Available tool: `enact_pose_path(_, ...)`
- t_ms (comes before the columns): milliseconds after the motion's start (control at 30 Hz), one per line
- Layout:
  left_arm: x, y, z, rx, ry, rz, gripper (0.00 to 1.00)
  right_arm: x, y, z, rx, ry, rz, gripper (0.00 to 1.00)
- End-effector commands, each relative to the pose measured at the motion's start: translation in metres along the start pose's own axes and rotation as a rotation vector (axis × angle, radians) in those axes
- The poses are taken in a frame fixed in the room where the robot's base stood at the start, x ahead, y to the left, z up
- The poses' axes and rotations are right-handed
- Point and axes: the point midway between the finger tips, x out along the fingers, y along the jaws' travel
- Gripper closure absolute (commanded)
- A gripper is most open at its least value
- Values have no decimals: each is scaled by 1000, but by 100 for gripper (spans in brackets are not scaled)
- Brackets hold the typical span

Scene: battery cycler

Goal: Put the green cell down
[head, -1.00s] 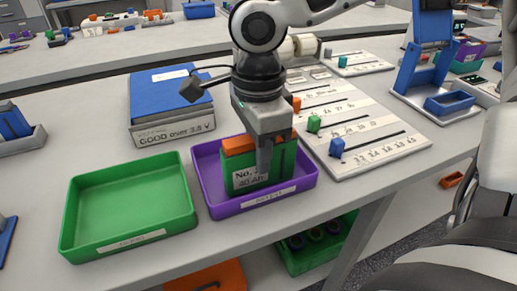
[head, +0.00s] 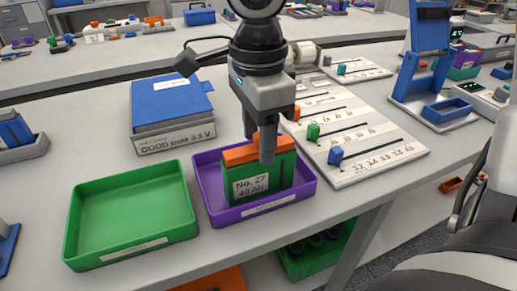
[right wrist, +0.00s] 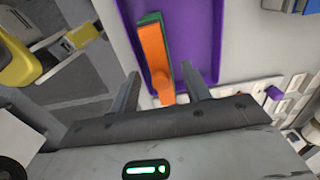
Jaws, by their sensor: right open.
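The green cell (head: 262,180) with an orange top stands upright in the purple tray (head: 212,197). Its label reads "No. 27, 40 Ah". My right gripper (head: 258,148) is open just above the cell, its fingertips beside the orange top. In the right wrist view the cell's orange top (right wrist: 153,60) lies ahead of and between the two spread fingers (right wrist: 168,85), inside the purple tray (right wrist: 203,30). My left gripper is not in view.
An empty green tray (head: 130,215) stands left of the purple one.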

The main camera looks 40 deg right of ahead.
Motion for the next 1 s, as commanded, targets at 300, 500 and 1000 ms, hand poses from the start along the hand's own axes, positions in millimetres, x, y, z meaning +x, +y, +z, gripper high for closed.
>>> enact_pose_path(300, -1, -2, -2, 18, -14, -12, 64, -61, 0, 0, 0, 0, -2, 53)
enact_pose_path(500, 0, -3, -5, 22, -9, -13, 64, -71, 0, 0, -2, 0, 1, 53)
enact_pose_path(1000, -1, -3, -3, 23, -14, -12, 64, -71, 0, 0, -2, 0, 1, 53)
